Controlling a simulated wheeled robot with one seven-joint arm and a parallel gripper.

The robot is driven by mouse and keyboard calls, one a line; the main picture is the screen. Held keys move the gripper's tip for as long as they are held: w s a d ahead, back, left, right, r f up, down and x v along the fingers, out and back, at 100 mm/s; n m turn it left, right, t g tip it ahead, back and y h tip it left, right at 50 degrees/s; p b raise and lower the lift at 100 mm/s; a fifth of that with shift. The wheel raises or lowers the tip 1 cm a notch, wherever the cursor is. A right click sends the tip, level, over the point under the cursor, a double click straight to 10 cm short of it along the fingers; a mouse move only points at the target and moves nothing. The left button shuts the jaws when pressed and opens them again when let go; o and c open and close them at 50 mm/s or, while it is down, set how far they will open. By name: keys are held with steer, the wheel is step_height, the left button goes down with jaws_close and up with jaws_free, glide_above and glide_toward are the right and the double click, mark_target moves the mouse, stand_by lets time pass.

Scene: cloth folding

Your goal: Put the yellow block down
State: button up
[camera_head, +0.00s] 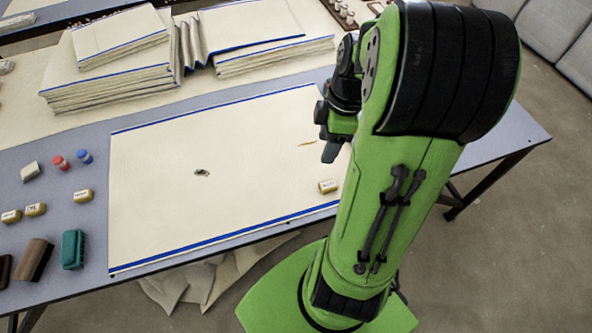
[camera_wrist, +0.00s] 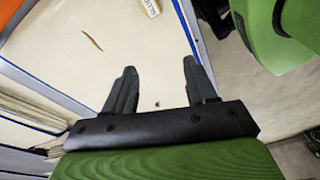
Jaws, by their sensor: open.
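A small yellow block (camera_head: 328,186) with dark lettering lies on the cream cloth (camera_head: 160,215), near its right end and the front blue stripe. It also shows at the top edge of the wrist view (camera_wrist: 150,6), partly cut off. My gripper (camera_head: 330,135) is above the right side of the cloth, farther back than the block and apart from it. In the wrist view my gripper (camera_wrist: 159,65) has its two dark fingers spread wide with nothing between them.
Several other yellow blocks (camera_head: 83,196) lie on the table (camera_head: 85,295) at left, with red (camera_head: 60,162) and blue (camera_head: 85,156) pieces, a white block (camera_head: 31,171), a teal block (camera_head: 73,249) and brown blocks (camera_head: 34,260). Folded cloth stacks (camera_head: 110,85) stand behind.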

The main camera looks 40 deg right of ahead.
steer(key=s+a+r+m+t, duration=0.1)
steer(key=s+a+r+m, duration=0.1)
steer(key=a, duration=0.3)
steer(key=s+a+r+m+t+h, duration=0.1)
steer(key=s+a+r+m+t, duration=0.1)
steer(key=s+a+r+m, duration=0.1)
steer(key=s+a+r+m+t, duration=0.2)
steer(key=a+r+m, duration=0.2)
steer(key=a+m, duration=0.2)
steer(key=shift+s+a+r+h, duration=0.3)
steer(key=shift+a+h, duration=0.1)
steer(key=shift+a, duration=0.35)
